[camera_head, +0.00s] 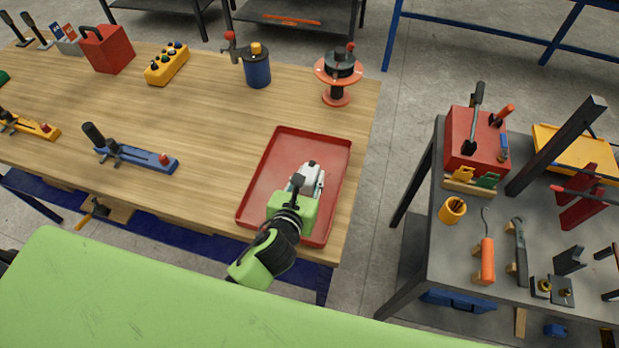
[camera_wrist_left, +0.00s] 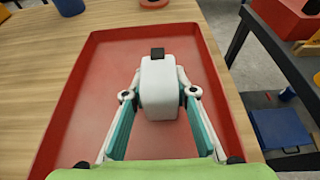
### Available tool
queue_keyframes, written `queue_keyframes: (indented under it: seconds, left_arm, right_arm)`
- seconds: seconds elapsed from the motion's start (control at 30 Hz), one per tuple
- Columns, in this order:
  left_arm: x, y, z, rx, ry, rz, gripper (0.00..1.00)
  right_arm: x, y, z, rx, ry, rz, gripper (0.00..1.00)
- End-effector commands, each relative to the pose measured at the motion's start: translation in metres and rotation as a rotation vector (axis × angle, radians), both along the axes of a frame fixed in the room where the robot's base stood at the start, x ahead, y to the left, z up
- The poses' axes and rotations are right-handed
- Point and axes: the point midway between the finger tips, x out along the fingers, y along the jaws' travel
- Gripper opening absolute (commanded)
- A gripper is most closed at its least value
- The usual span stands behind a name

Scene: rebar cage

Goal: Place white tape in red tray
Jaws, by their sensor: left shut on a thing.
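The red tray (camera_head: 262,185) lies on the wooden table near its right front corner. My left gripper (camera_head: 308,180) is over the tray's inside, and it also shows in the left wrist view (camera_wrist_left: 160,94). It is shut on the white tape (camera_wrist_left: 160,78), a blocky white piece with a small black part on top. In the head view the tape is hard to tell apart from the gripper fingers. I cannot tell whether the tape touches the tray floor. The rest of the tray (camera_wrist_left: 92,100) looks empty. My right gripper is not in view.
On the wooden table (camera_head: 215,120) stand a blue tool (camera_head: 140,158), a blue canister (camera_head: 257,70), an orange spool (camera_head: 337,82) and a red box (camera_head: 107,50). A grey tool table (camera_head: 455,250) stands to the right, across a floor gap. The table's middle is clear.

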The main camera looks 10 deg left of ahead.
Motion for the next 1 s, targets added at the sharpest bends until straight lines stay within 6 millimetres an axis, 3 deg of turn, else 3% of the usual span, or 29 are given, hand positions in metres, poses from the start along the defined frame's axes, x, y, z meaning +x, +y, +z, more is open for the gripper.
queue_keyframes:
  seconds: [0.13, 0.17, 0.2, 0.67, 1.0]
  left_arm:
    - [0.000, 0.000, -0.002, -0.001, -0.002, -0.001, 0.00]
    - [0.000, 0.000, -0.003, -0.001, 0.000, 0.000, 0.31]
    - [0.000, 0.000, -0.002, -0.001, 0.000, 0.000, 0.41]
    - [-0.004, 0.000, 0.001, 0.001, 0.001, 0.000, 0.43]
    - [-0.061, 0.002, 0.023, 0.000, 0.002, -0.001, 0.43]
  right_arm:
    - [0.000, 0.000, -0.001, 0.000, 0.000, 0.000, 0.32]
    - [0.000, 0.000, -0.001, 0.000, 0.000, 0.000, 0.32]
    - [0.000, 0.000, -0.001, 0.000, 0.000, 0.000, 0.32]
    - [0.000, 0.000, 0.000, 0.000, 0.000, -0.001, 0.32]
    - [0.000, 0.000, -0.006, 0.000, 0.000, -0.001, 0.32]
